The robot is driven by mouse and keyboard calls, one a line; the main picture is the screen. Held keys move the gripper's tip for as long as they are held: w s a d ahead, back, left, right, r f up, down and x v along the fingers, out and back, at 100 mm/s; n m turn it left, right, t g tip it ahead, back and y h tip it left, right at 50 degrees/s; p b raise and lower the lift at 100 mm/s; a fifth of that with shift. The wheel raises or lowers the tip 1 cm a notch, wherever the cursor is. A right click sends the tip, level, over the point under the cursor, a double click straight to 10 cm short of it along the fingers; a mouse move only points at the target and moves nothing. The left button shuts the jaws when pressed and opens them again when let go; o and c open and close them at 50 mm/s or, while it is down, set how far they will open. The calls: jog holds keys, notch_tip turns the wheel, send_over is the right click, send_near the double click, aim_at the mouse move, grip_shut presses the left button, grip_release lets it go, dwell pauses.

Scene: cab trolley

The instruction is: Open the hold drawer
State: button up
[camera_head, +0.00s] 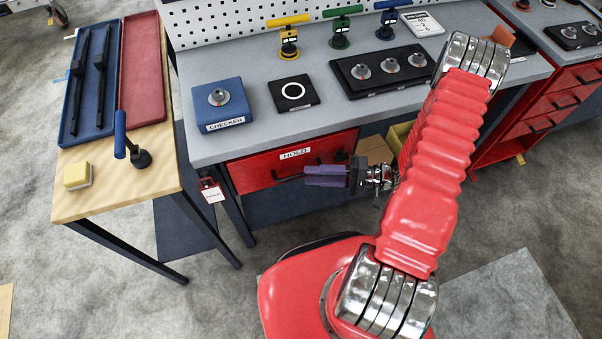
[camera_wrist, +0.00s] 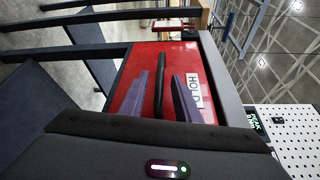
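The hold drawer (camera_head: 252,172) is a red drawer front with a white HOLD label, under the grey worktop. It looks shut. Its dark bar handle (camera_head: 287,178) is partly hidden by my gripper (camera_head: 306,175) in the head view. In the wrist view the red front (camera_wrist: 127,80) fills the middle, with the black handle (camera_wrist: 160,78) between the two purple fingers of my gripper (camera_wrist: 166,88). The fingers are apart, with a gap on each side of the handle. I cannot tell how far the fingertips reach past the bar.
The grey worktop (camera_head: 245,65) overhangs the drawer and carries a blue checker box (camera_head: 220,104) and black pads. A red tag (camera_head: 211,190) hangs by the table leg left of the drawer. A wooden side table (camera_head: 130,175) stands left. Floor before the drawer is partly clear.

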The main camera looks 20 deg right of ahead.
aim_at(300, 175)
jog(key=shift+x, duration=2.5)
jog(key=shift+c, duration=0.2)
jog(key=shift+f, duration=0.1)
grip_shut()
jog(key=shift+d, duration=0.4)
jog(key=shift+a, duration=0.2)
jog(key=shift+s+a, duration=0.1)
jog(key=shift+s, duration=0.05)
